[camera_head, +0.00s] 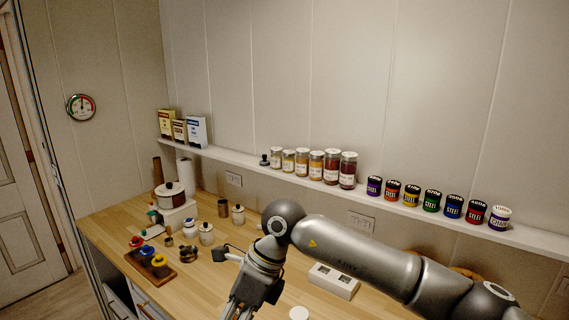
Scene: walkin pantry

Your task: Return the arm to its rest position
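My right arm (362,254) reaches in from the lower right, over the wooden counter, and bends down at a round joint. My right gripper (238,312) points down at the bottom edge of the view. Its fingertips are cut off by the frame, so I cannot tell whether it is open or shut. I see nothing clearly held in it. My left gripper is not in view.
The counter (110,228) carries white canisters (206,234), a scale with a pot (172,204), and a dark board (150,266) with colored-topped items. A white box (333,281) sits behind the arm. The wall shelf (232,158) holds jars (348,170) and tins (433,200).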

